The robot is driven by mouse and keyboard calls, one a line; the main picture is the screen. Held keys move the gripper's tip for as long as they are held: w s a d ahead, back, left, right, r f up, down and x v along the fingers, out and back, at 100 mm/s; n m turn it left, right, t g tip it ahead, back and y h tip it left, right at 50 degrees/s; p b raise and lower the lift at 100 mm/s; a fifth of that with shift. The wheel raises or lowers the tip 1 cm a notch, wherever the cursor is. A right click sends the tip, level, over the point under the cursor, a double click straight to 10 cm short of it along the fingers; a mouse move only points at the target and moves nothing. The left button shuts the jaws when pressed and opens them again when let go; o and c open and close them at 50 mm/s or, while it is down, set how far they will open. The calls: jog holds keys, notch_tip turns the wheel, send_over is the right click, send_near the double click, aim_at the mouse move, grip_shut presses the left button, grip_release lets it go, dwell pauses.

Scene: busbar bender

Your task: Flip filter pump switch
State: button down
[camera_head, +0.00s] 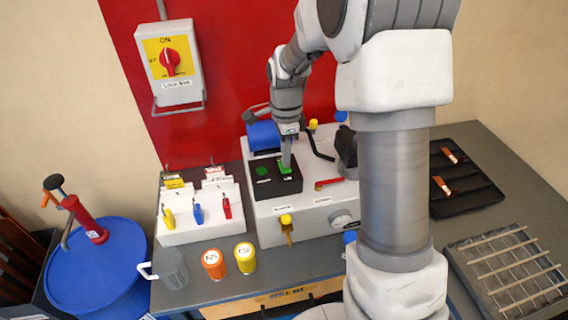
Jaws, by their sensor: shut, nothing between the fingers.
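A white machine box (270,224) stands on the grey table and carries a black panel (262,188) on top. Green switches sit on the panel: one (263,170) to the left, and another (284,167) to the right at my fingertips. My gripper (287,164) points down over the right green switch, shut and empty. The fingertips look to be at or touching that switch; I cannot tell contact for sure. Which switch is the filter pump's cannot be read. My arm hides part of the box's right side.
A white rack (199,232) with yellow, blue and red handles stands left of the box. A red rotary switch (170,62) hangs on the wall. A black tray (470,190) and metal grate (510,270) lie right.

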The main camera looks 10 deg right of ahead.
aim_at(286, 169)
jog(key=shift+f+b, duration=0.7)
jog(key=shift+f, duration=0.25)
dwell(0.3)
jog(key=shift+r+p, duration=2.5)
jog(key=shift+r, duration=1)
jog(key=shift+r, duration=0.15)
jog(key=s+r+n+t, duration=0.2)
jog(key=s+r+n, duration=0.2)
jog(key=s+n, duration=0.2)
jog(key=s+r+n+t, duration=0.1)
jog(key=s+r+n, duration=0.4)
jog(key=s, duration=0.4)
jog(key=s+r+n+t+b, duration=0.1)
jog(key=s+r+n+t, duration=0.1)
jog(key=s+r+n, duration=0.3)
jog(key=s+n, duration=0.2)
jog(key=s, duration=0.1)
jog(key=shift+s+t, duration=0.3)
